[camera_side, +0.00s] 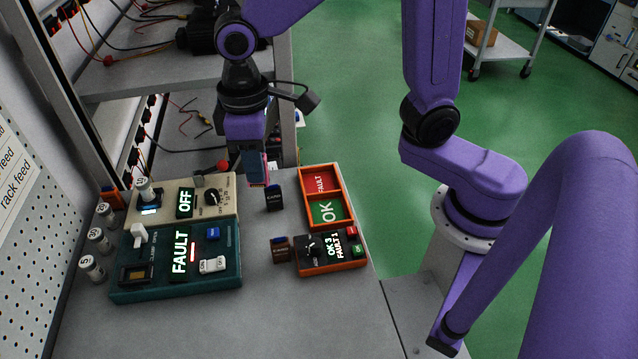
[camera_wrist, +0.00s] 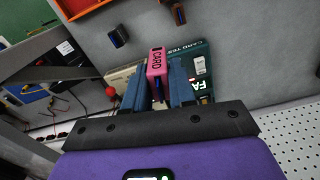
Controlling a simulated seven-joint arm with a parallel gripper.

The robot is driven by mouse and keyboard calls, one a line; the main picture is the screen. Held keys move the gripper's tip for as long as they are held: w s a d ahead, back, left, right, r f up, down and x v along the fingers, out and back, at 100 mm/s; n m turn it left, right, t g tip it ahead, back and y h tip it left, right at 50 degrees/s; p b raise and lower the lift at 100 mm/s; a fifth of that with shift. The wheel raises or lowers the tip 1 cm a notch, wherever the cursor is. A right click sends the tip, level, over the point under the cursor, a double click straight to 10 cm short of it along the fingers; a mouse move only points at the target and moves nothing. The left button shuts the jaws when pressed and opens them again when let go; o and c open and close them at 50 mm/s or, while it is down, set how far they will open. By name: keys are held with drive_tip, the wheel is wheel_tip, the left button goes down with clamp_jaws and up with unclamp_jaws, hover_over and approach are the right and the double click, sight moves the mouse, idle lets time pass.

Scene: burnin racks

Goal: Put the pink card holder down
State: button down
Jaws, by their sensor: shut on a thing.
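My gripper (camera_side: 260,183) hangs above the back of the grey bench, between the beige box and the orange tray.
A dark card holder (camera_side: 273,201) stands close right of my gripper. An orange tray (camera_side: 341,192) with FAULT and OK compartments is further right.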

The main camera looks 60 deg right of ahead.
drive_tip(key=s+d+f+m, duration=0.1)
drive_tip(key=s+d+f, duration=0.1)
drive_tip(key=s+d, duration=0.65)
drive_tip(key=s+d+f+m, duration=0.15)
drive_tip(key=s+d, duration=0.35)
drive_tip(key=d, duration=0.6)
hover_over(320, 184)
drive_tip(key=f, duration=0.9)
drive_tip(key=shift+s, duration=0.3)
drive_tip(key=shift+w+f, duration=0.15)
drive_tip(key=shift+f, duration=0.75)
drive_tip(key=shift+w+f, duration=0.15)
drive_tip(key=shift+f, duration=0.75)
drive_tip(key=shift+f, duration=0.1)
drive_tip(key=c, duration=0.9)
unclamp_jaws()
drive_tip(key=shift+c, duration=0.2)
